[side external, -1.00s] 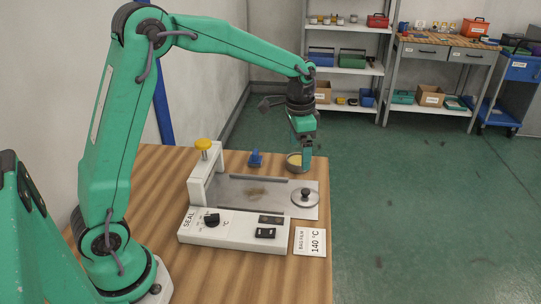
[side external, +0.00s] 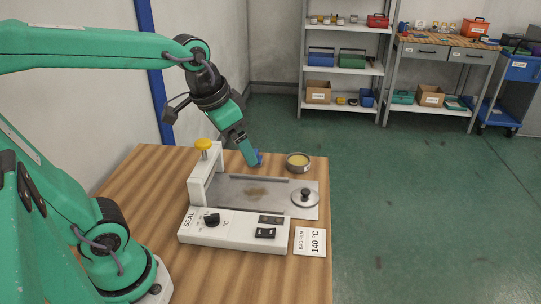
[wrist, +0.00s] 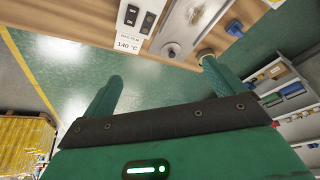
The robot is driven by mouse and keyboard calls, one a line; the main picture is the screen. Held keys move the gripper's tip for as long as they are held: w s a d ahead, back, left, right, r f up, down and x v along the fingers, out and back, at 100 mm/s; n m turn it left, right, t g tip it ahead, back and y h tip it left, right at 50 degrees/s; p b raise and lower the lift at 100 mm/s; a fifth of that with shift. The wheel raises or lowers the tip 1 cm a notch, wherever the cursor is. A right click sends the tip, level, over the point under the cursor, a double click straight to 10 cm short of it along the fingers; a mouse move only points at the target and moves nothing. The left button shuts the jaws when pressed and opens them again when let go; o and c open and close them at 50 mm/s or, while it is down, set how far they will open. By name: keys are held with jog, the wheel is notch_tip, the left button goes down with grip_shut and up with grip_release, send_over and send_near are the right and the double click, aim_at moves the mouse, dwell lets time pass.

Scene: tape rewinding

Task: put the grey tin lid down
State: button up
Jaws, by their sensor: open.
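The grey tin lid (side external: 305,197) with a dark knob lies on the right end of the sealer's metal plate (side external: 232,196). It also shows in the wrist view (wrist: 170,50). An open round tin (side external: 298,163) with yellowish contents stands on the table behind the plate. In the wrist view the tin (wrist: 204,55) is partly hidden by a finger. My gripper (side external: 252,159) is tilted, behind the plate and left of the tin, apart from the lid. In the wrist view its fingers (wrist: 160,72) are spread with nothing between them.
A small blue object (side external: 260,158) is partly hidden by my gripper. The white bag sealer (side external: 235,231) with a yellow-knobbed post (side external: 203,147) fills the middle of the table. A card reading 140 °C (side external: 311,242) lies at its right.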

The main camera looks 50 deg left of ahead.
jog(key=s+f+n+t, duration=0.1)
jog(key=s, duration=0.5)
jog(key=shift+s+f, duration=0.25)
jog(key=shift+s, duration=0.05)
